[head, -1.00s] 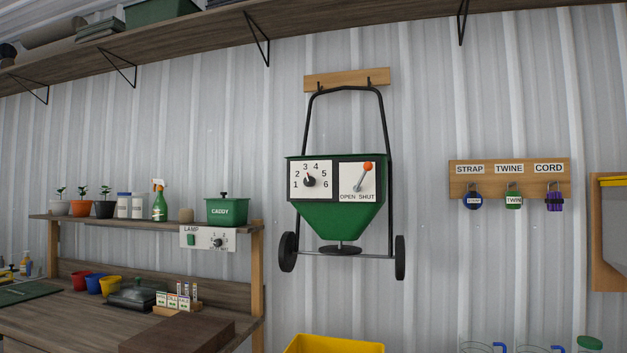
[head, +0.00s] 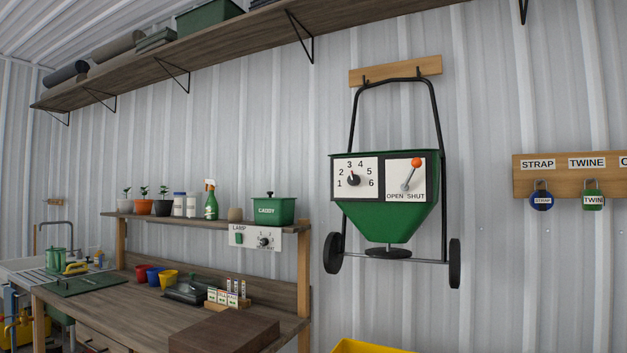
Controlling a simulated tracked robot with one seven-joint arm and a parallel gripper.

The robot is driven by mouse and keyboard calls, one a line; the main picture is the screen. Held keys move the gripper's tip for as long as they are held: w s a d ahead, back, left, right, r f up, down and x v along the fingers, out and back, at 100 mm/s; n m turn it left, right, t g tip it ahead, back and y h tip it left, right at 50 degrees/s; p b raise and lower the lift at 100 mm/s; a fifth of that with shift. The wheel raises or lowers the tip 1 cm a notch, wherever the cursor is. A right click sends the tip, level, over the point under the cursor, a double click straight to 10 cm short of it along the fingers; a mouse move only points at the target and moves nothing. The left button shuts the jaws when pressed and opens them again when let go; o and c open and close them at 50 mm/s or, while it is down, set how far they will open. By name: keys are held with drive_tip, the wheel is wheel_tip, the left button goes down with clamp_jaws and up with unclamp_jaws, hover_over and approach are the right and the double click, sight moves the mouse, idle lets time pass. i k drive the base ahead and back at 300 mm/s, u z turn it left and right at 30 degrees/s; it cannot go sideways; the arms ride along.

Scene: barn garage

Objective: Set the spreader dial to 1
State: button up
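The green spreader (head: 387,222) hangs by its black handle from a wooden wall rack, right of the picture's middle. Its white dial plate is marked 1 to 6, with 1 at the lower left and 6 at the lower right. The black dial knob (head: 353,180) sits at the plate's centre. Its pointer looks turned up and slightly left, around 3, but is too small to read surely. Beside it, a lever with an orange ball (head: 416,162) leans toward the upper right over the OPEN SHUT plate. My gripper is not in view.
A wooden workbench (head: 118,305) with pots, a tray and a dark brown block stands at left. Above it is a shelf with plants and a CADDY box (head: 273,210). A yellow bin (head: 365,346) shows below the spreader. Padlocks hang on a board (head: 560,163) at right.

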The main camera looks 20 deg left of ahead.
sight(353, 179)
drive_tip(key=u, duration=0.5)
drive_tip(key=i, duration=0.9)
drive_tip(key=u, duration=0.45)
